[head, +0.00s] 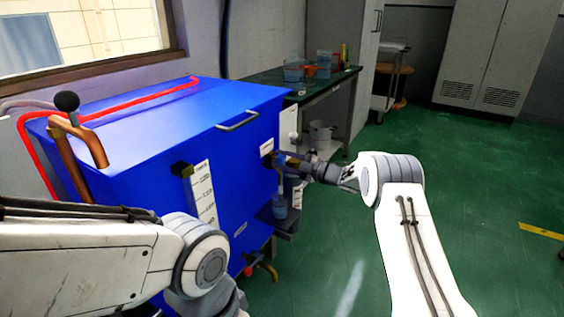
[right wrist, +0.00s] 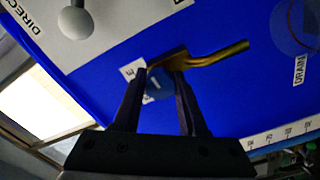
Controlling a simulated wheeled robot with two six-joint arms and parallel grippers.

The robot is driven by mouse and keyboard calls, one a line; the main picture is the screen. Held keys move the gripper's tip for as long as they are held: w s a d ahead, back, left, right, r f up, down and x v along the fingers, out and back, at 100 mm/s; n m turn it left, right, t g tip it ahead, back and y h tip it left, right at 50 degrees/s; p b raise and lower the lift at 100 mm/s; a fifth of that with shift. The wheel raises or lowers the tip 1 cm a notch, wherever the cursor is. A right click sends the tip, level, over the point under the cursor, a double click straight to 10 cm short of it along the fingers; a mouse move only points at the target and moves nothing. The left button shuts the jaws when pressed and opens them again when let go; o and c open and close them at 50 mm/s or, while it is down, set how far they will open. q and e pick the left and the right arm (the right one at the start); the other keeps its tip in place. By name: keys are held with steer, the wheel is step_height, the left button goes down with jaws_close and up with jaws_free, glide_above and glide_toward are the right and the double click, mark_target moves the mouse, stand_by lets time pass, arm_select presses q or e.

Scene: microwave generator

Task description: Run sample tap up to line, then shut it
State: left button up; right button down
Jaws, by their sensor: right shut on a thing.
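The sample tap (right wrist: 217,55) is a brass spout with a bent handle piece on the front of the blue cabinet (head: 240,145). My right gripper (head: 281,163) reaches it from the right in the head view. In the right wrist view my right gripper (right wrist: 164,70) is shut on the tap's handle, between its two fingers. A small clear bottle (head: 279,206) with blue liquid stands below the tap on a dark bracket (head: 282,224). Its line is too small to make out. My left arm crosses the lower left; its gripper is out of view.
A white scale strip (head: 203,193) runs down the cabinet front. A copper pipe and a black-knobbed lever (head: 67,102) stand at the cabinet's left. A lower valve (head: 268,272) sits near the floor. A bench (head: 310,90) with containers is behind.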

steer(key=shift+f+n+b, duration=0.2)
steer(key=shift+n+b, duration=0.55)
steer(key=shift+n, duration=0.45)
steer(key=shift+r+n, duration=0.1)
steer(key=shift+n, duration=0.5)
steer(key=shift+c, duration=2.3)
jaws_free()
steer(key=shift+r, duration=0.1)
steer(key=p+v, duration=0.2)
steer(key=v, duration=0.8)
steer(key=shift+s+d, duration=0.15)
steer(key=shift+d, duration=0.05)
